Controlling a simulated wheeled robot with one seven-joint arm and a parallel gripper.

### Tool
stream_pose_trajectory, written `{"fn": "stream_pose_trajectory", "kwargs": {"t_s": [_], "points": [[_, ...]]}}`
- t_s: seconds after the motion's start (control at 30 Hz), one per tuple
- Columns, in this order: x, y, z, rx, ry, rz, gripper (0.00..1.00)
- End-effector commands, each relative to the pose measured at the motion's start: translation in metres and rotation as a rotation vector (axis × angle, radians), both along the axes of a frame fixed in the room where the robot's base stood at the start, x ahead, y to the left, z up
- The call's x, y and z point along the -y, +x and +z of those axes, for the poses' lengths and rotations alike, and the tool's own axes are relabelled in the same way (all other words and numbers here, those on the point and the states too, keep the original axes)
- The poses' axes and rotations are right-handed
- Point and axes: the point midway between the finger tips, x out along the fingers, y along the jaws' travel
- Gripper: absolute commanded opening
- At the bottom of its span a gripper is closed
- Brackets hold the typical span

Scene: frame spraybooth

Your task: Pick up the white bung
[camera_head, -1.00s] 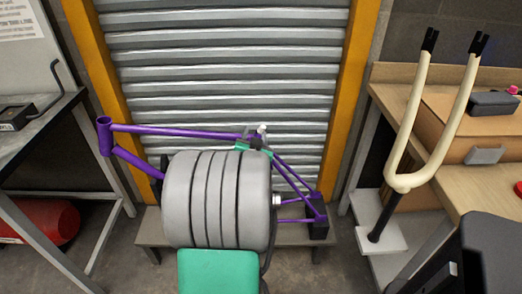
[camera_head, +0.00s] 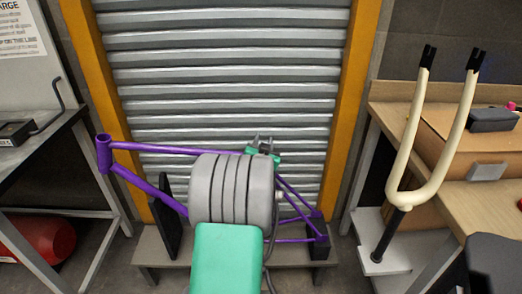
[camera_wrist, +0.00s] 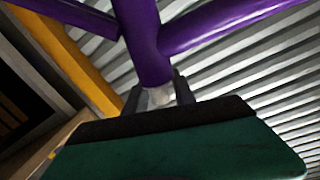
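The white bung (camera_wrist: 160,96) is small and pale. In the wrist view it sits at the end of a purple frame tube (camera_wrist: 147,45). My gripper (camera_wrist: 158,95) has its two dark fingers on either side of the bung, and they look apart, with a gap at the left finger. Whether the right finger touches it I cannot tell. In the head view my gripper (camera_head: 263,143) is at the top of the purple bike frame (camera_head: 175,148), just beyond my grey arm, and the bung cannot be made out there.
The frame rests on a low grey stand (camera_head: 150,244) before a roller shutter (camera_head: 220,60) with orange posts. A cream fork (camera_head: 408,185) stands at the right by a wooden bench (camera_head: 480,200). A grey table (camera_head: 60,122) is at the left, with a red cylinder (camera_head: 45,238) below.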

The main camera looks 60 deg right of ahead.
Motion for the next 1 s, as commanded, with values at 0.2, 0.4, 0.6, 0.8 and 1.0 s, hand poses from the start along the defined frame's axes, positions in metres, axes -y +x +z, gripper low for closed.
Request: {"fn": "stream_pose_trajectory", "kwargs": {"t_s": [0.2,0.4,0.6,0.8,1.0], "points": [[0.000,0.000,0.000,0.000,0.000,0.000,0.12],[0.000,0.000,0.000,0.000,0.000,0.000,0.00],[0.000,0.000,0.000,0.000,0.000,0.000,0.00],[0.000,0.000,0.000,0.000,0.000,0.000,0.00],[0.000,0.000,0.013,0.001,-0.003,0.000,0.00]]}}
